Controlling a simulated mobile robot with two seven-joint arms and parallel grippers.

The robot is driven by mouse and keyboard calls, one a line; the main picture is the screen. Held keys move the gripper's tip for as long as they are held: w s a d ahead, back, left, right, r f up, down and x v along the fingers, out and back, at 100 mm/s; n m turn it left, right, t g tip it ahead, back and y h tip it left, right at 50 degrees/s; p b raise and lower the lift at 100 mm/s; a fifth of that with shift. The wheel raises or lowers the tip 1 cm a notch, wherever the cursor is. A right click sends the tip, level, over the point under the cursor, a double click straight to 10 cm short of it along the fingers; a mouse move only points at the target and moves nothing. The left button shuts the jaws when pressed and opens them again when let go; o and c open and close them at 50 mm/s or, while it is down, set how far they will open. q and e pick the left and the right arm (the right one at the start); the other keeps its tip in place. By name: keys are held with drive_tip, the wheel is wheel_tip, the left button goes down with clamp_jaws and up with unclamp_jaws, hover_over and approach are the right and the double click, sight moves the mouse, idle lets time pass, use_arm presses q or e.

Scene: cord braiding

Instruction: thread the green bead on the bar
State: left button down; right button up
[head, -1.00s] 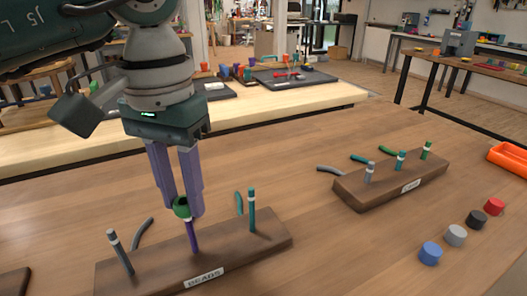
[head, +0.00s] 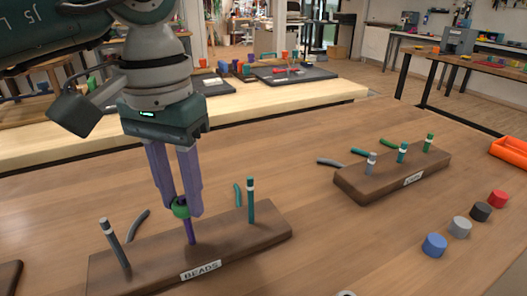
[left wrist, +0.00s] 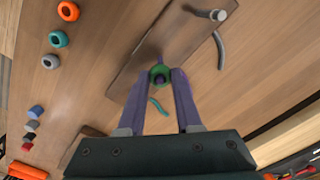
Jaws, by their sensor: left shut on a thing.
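My left gripper (head: 181,208) is shut on the green bead (head: 180,211), a ring held between its purple fingertips. The purple bar (head: 190,232) stands upright in the middle of the wooden block labelled BEADS (head: 240,247). The bead is at the bar's upper end. In the left wrist view the bead (left wrist: 160,68) shows between the fingertips (left wrist: 160,76), and purple shows inside its hole, so it looks to be around the bar's top. The fingers partly hide the contact. My right gripper is not in view.
A grey bar (head: 115,245) and a teal bar (head: 251,202) flank the purple one on the block. A second block (head: 385,182) with several bars stands to the right. Several caps (head: 434,245) lie at the right. Loose orange (left wrist: 68,11), teal and grey rings show in the wrist view.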

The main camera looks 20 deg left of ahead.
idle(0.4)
use_arm(q)
drive_tip(key=shift+c, duration=1)
unclamp_jaws()
drive_tip(key=shift+r, duration=0.1)
drive_tip(key=shift+r+p, duration=2.05)
drive_tip(key=shift+r, duration=0.85)
